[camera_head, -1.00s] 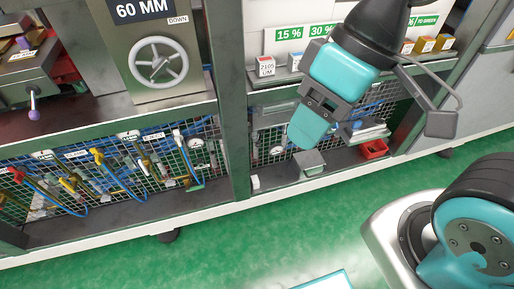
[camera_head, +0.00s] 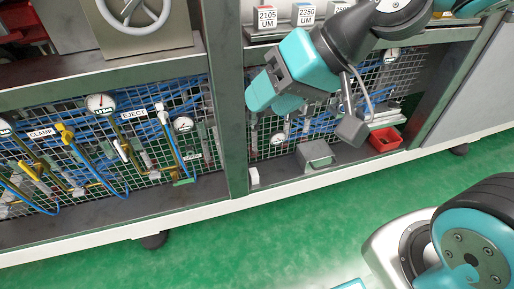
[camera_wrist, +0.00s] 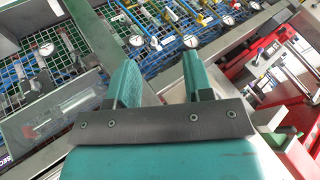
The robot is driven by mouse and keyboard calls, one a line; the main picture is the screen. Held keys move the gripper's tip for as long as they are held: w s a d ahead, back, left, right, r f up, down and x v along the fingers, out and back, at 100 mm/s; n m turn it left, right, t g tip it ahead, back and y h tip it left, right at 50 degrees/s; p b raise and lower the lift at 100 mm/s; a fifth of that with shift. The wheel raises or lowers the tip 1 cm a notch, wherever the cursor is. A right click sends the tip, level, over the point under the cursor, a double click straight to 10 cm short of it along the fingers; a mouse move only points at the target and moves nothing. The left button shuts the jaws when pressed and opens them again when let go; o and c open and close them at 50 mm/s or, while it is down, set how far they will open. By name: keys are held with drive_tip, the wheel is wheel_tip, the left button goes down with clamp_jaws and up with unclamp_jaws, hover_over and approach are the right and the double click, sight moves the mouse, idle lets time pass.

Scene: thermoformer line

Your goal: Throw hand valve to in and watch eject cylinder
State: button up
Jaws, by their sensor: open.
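The EJECT label (camera_head: 134,114) is on the mesh panel in the lower bay, left of the green post in the head view. A white-topped lever (camera_head: 161,108) stands right of the label, and another white-handled lever (camera_head: 122,149) is below it, tilted. I cannot tell which is the eject hand valve. The eject cylinder is not identifiable.
A yellow lever (camera_head: 66,134) beside the CLAMP label (camera_head: 40,132) stands further left. Gauges (camera_head: 100,104) and blue hoses crowd the mesh. The green post (camera_head: 226,100) divides the bays. A grey box (camera_head: 315,155) and red bin (camera_head: 385,138) sit on the right shelf. Green floor is clear in front.

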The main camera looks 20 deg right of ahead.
drive_tip(key=w+d+f+m+t+y+b, duration=0.1)
drive_tip(key=w+d+f+m+t+b, duration=0.25)
drive_tip(key=f+b, duration=0.75)
drive_tip(key=w+f+m+t+y+b, duration=0.1)
drive_tip(key=w+f+m+t+b, duration=0.4)
drive_tip(key=f+b, duration=0.55)
drive_tip(key=m+t+h+b, duration=0.45)
drive_tip(key=m+b, duration=0.45)
drive_tip(key=b, duration=0.5)
approach(257, 126)
drive_tip(key=shift+n+t, duration=0.25)
drive_tip(key=shift+t, duration=0.05)
drive_tip(key=p+x, duration=0.1)
drive_tip(key=x, duration=0.2)
drive_tip(key=f+p+x, duration=0.1)
drive_tip(key=p+x, duration=0.1)
drive_tip(key=x, duration=0.2)
drive_tip(key=p+x, duration=0.1)
drive_tip(key=x, duration=0.2)
drive_tip(key=shift+w+f, duration=0.2)
drive_tip(key=shift+f, duration=0.05)
clamp_jaws()
